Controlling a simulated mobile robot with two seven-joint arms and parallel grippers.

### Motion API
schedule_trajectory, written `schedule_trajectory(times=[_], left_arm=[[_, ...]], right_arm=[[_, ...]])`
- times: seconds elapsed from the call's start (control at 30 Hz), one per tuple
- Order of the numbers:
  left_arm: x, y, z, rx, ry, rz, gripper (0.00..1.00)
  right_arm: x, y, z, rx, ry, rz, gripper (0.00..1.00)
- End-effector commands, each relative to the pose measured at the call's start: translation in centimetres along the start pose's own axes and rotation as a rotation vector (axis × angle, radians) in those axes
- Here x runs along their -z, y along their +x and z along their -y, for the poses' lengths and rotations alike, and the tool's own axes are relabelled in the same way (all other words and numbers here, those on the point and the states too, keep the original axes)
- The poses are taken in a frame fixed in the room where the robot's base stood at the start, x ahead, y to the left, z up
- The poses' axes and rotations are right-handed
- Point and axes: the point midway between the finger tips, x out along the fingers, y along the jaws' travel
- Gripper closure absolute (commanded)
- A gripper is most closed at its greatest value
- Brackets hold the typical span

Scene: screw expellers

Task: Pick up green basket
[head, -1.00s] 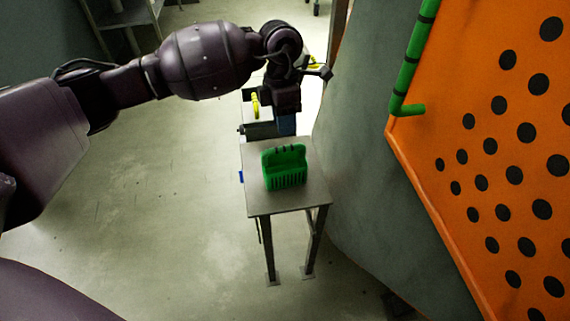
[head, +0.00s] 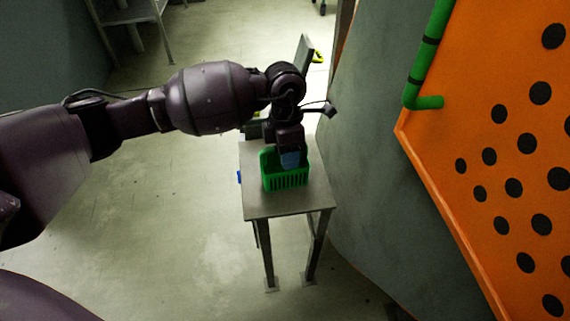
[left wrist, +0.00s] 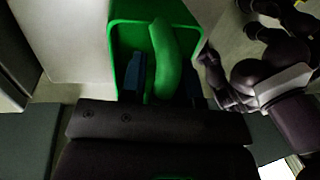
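The green basket (head: 287,180) stands upright on a small metal table (head: 262,207), its slotted front side facing me. My left gripper (head: 290,160) points down at the basket from above, and its blue fingers hide part of the basket's top and back. In the left wrist view, my left gripper (left wrist: 163,80) is open, with one blue finger on each side of a raised, rounded green part of the basket (left wrist: 162,45). A gap shows between the left finger and this part. Contact at the right finger is hard to judge. My right gripper cannot be made out.
A grey wall (head: 365,170) and an orange panel with black holes (head: 480,150) stand to the right of the table. A green pipe (head: 428,60) runs along the panel. The floor (head: 150,220) left of the table is clear. A shelf (head: 130,15) stands at the back.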

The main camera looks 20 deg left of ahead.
Motion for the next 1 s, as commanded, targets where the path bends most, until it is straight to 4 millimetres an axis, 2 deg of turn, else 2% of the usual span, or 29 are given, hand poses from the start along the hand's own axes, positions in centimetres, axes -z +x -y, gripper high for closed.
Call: schedule_trajectory(times=[0.07, 0.2, 0.27, 0.63, 0.77, 1.0], left_arm=[[0.0, -0.2, 0.0, -0.002, 0.000, 0.001, 0.72], [0.0, -0.2, 0.0, -0.001, 0.000, 0.001, 0.94], [0.0, -0.2, 0.0, -0.001, 0.000, 0.001, 1.00], [0.0, -0.7, 0.1, -0.003, 0.000, 0.002, 1.00], [-0.1, -2.4, 0.3, -0.006, 0.001, 0.006, 1.00], [-0.2, -8.4, 1.5, -0.015, 0.002, 0.012, 1.00]], right_arm=[[0.1, 0.0, 0.0, -0.002, 0.003, 0.000, 0.57], [0.0, 0.0, 0.0, -0.002, 0.003, 0.002, 0.57], [0.0, 0.0, -0.1, -0.002, 0.003, 0.002, 0.57], [0.1, -0.1, -0.1, -0.002, -0.003, 0.004, 0.57], [0.5, -0.2, -0.3, -0.003, -0.012, 0.012, 0.57], [0.8, -0.6, -0.4, 0.002, -0.013, 0.047, 0.57]])
